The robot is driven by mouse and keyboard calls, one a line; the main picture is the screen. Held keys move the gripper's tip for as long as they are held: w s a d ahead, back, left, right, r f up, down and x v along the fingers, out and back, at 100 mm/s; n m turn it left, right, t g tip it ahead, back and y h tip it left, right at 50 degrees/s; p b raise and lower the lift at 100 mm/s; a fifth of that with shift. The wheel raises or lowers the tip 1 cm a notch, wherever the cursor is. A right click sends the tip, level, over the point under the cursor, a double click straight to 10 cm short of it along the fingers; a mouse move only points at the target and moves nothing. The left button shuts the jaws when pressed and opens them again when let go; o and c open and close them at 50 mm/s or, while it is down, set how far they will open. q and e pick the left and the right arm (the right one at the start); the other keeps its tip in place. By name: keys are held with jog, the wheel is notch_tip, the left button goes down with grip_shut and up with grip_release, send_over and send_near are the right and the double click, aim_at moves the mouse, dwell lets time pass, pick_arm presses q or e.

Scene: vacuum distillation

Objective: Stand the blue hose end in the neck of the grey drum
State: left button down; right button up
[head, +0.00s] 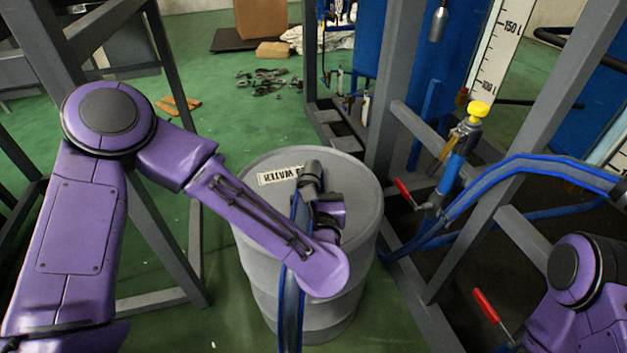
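The grey drum (355,190) stands upright on the floor in the middle of the head view, with a white label on its lid. My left arm reaches across the lid from the left. My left gripper (324,212) is over the lid, largely hidden by my wrist, so I cannot see whether its fingers are closed. A blue hose (291,315) rises in front of the drum, passes behind my wrist and reaches a dark grey end piece (311,177) over the lid. The end piece is beside my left gripper. I cannot make out the drum's neck. My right gripper is out of view.
Grey frame posts (388,90) stand right of the drum. Another blue hose (510,170) arches at the right, near a yellow-capped valve (478,109) and red-handled levers (404,192). A cardboard box (261,18) and scattered dark parts (265,82) lie behind. Green floor is open left of the drum.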

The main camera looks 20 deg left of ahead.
pick_arm(q)
jog(key=shift+f+b, duration=1.1)
jog(key=shift+f, duration=0.2)
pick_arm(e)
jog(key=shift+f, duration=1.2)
pick_arm(q)
jog(key=c, duration=0.5)
grip_release()
jog(key=shift+s, duration=0.15)
